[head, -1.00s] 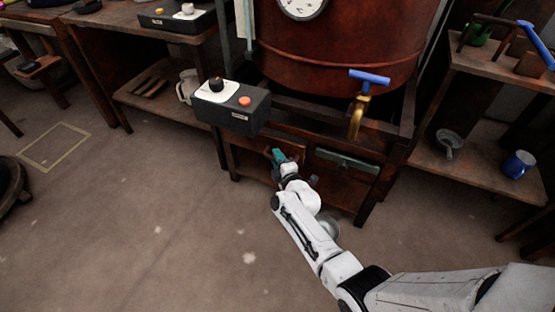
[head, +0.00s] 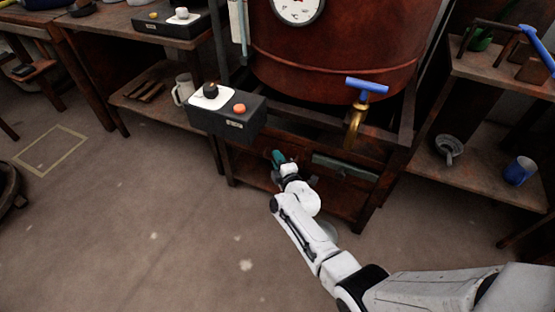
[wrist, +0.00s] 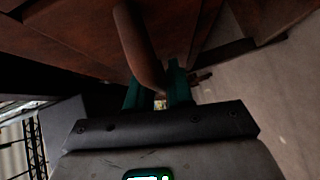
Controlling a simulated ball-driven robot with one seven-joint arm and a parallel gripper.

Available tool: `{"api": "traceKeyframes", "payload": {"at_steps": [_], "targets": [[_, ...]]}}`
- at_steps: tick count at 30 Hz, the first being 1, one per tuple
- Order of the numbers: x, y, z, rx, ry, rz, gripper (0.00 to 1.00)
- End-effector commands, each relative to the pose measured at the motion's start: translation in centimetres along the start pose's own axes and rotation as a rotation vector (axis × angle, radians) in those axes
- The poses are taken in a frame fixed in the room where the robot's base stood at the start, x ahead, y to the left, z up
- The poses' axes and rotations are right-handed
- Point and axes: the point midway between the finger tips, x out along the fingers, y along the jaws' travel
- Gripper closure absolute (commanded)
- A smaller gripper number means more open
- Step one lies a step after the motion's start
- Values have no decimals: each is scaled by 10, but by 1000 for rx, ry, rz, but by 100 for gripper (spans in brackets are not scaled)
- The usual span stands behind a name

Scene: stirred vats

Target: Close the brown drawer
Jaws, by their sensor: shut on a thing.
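The brown drawer (head: 248,153) sits in the wooden stand under the large red-brown vat, left of a second front. My gripper (head: 279,157) is at its face, with teal fingers. In the wrist view, a curved brown handle (wrist: 138,48) runs down between the teal fingertips (wrist: 160,92), and my gripper is shut on it. The brown wooden front (wrist: 70,35) fills the upper left there. How far the drawer stands out is hard to tell, as my gripper and the dark control box hide part of it.
A dark control box (head: 228,118) with a black knob and orange button juts out above the drawer. A brass tap (head: 355,125) with a blue handle hangs to the right. A grey-green bar (head: 345,166) crosses the neighbouring front. Open floor (head: 130,220) lies to the left.

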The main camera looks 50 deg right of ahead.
Motion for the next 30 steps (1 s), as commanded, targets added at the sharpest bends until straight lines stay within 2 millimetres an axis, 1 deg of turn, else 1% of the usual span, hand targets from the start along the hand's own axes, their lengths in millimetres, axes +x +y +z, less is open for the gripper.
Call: {"api": "traceKeyframes", "payload": {"at_steps": [8, 9, 14, 15, 21, 24, 26, 30], "targets": [[0, 0, 1, 3, -2, 0, 100], [0, 0, 1, 3, -3, 0, 77], [0, 0, 1, 2, -2, 0, 61], [0, 0, 1, 2, -2, 0, 60], [0, 0, 1, 2, -1, 1, 60], [-3, 1, 0, 2, -1, 0, 60], [-8, 2, 0, 1, 0, -1, 60], [-29, 4, -1, 0, 1, -4, 60]]}}
